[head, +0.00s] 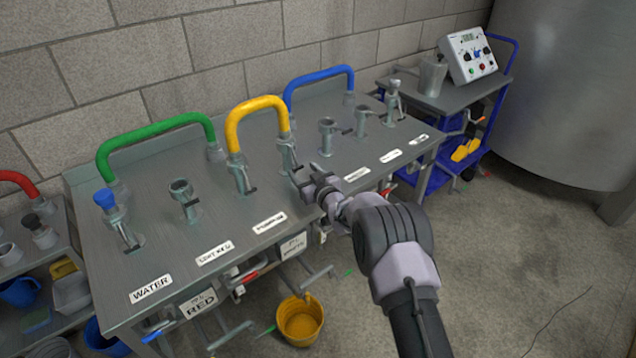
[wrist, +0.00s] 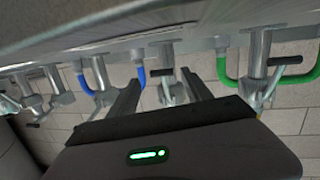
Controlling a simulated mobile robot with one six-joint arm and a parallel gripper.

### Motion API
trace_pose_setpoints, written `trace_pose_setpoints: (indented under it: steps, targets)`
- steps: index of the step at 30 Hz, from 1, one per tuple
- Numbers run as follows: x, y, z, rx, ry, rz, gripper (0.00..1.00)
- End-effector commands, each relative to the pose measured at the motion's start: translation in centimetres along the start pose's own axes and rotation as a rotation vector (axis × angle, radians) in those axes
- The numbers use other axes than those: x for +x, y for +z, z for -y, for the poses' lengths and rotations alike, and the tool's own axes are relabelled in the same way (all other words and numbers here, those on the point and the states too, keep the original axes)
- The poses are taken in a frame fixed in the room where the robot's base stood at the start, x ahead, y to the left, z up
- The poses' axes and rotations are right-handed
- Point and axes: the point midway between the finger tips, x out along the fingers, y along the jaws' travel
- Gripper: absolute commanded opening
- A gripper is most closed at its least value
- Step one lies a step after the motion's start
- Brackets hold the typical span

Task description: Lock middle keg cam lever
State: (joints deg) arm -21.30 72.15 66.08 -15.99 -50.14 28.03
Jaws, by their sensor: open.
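A row of metal keg couplings stands on the steel bench (head: 150,225) in the head view. Several have small dark-tipped cam levers. A yellow hose (head: 256,104) joins two of them, including the coupling (head: 288,152) just behind my gripper. Most labels are too small to read, so I cannot tell which coupling is the middle keg's. My gripper (head: 300,180) is open above the bench's front half. In the wrist view its two dark fingers (wrist: 160,92) are apart, and a coupling (wrist: 165,62) with a dark lever shows beyond the gap, not visibly gripped.
A green hose (head: 150,132) arches at the left and a blue hose (head: 318,76) behind. A blue-capped coupling (head: 105,200) stands at the left. A yellow bucket (head: 300,318) is on the floor below. A blue cart (head: 455,95) stands right.

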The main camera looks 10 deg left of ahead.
Motion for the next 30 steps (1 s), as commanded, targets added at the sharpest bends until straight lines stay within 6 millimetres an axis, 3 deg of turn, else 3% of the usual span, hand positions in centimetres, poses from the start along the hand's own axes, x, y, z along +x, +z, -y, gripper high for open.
trace_pose_setpoints:
  steps: [9, 15, 19, 30]
  targets:
    - [-10.0, -0.7, -0.2, 0.002, 0.004, 0.002, 0.58]
    - [-14.2, -0.3, -0.1, 0.001, 0.003, 0.001, 0.58]
    - [-15.1, -0.2, -0.1, 0.001, 0.003, 0.000, 0.58]
    - [-15.1, -0.1, -0.1, 0.000, 0.002, 0.000, 0.58]
